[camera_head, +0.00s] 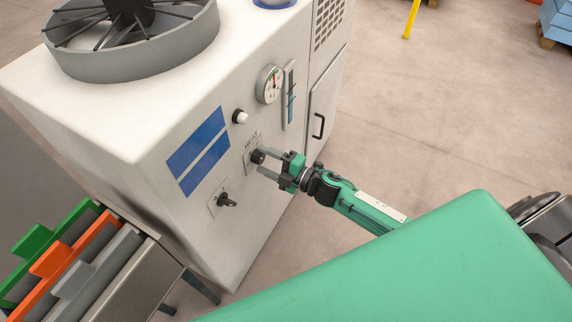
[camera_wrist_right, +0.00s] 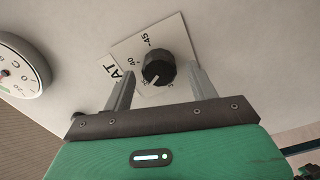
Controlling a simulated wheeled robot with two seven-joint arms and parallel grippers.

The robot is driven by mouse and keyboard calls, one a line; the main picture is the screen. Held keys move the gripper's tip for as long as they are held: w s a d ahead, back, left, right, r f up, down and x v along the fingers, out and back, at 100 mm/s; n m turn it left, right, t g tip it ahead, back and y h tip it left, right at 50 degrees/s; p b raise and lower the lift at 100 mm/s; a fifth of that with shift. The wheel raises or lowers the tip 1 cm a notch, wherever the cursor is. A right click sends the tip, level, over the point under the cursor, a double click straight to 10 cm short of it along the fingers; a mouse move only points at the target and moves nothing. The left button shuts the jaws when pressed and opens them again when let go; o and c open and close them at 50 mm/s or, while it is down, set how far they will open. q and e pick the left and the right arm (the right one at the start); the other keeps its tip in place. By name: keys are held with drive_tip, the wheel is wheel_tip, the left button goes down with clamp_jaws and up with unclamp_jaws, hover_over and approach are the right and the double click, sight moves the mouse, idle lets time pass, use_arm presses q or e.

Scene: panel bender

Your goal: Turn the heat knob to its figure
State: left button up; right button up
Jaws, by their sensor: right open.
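The heat knob (camera_head: 258,156) is a small black knob on a white plate marked HEAT, on the front of the white machine (camera_head: 150,150). In the right wrist view the knob (camera_wrist_right: 158,68) has a pale pointer line toward its lower left, and figures such as 40 and 45 show around it. My right gripper (camera_head: 265,163) is open, with its fingers reaching toward the panel at the knob. In the right wrist view its fingertips (camera_wrist_right: 160,84) stand either side of the knob, apart from it. My left gripper is not in view.
A round gauge (camera_head: 270,84), a white button (camera_head: 240,117) and a black switch (camera_head: 227,200) are on the same panel. A door handle (camera_head: 319,125) is to the right. Coloured bins (camera_head: 60,250) stand at lower left. Open floor (camera_head: 430,120) lies to the right.

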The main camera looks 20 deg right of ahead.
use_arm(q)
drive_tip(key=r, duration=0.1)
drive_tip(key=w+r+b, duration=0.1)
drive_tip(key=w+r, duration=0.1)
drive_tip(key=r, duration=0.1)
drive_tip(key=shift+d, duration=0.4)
use_arm(e)
drive_tip(key=v, duration=1.3)
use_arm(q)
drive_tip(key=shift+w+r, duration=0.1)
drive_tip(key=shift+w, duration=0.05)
